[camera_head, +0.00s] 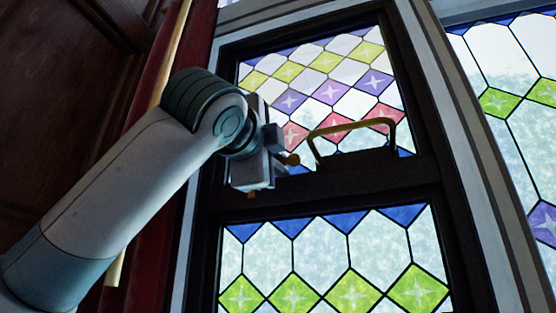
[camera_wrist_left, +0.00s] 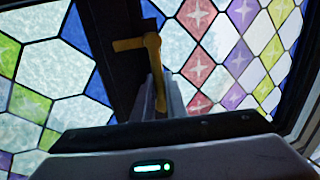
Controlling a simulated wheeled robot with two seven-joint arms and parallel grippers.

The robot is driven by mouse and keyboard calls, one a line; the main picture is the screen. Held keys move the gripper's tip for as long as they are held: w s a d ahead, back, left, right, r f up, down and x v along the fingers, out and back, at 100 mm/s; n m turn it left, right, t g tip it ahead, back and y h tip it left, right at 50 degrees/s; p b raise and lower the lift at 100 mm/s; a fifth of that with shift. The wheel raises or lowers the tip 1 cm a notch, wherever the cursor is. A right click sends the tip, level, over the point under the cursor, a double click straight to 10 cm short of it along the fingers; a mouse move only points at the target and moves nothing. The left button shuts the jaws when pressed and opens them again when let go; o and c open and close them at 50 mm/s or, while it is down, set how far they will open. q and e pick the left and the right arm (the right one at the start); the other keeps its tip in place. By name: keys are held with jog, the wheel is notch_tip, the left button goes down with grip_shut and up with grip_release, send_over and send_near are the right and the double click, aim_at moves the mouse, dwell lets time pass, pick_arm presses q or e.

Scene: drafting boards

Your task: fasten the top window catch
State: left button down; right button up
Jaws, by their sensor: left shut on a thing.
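The window has a dark frame, and a dark rail (camera_head: 330,187) crosses it between two stained-glass panes. My left gripper (camera_head: 276,158) is at the left part of this rail, shut on a brass catch. In the head view only a small rounded brass end (camera_head: 291,159) of the catch shows beside the fingers. In the left wrist view, the brass catch (camera_wrist_left: 153,58) stands between the two grey fingers of my left gripper (camera_wrist_left: 161,100), with a short arm (camera_wrist_left: 127,45) pointing left over the dark rail. The part between the fingers is partly hidden. My right gripper is out of view.
A brass bow-shaped handle (camera_head: 352,127) stands on the rail to the right of my left gripper, close to it. A dark red curtain (camera_head: 150,185) and a pale pole hang left of the window. Another stained-glass window (camera_head: 515,75) is at the right.

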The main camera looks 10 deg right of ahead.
pick_arm(q)
jog(key=shift+f, duration=0.15)
jog(key=c, duration=2)
grip_release()
jog(key=shift+o, duration=1)
jog(key=shift+d, duration=0.1)
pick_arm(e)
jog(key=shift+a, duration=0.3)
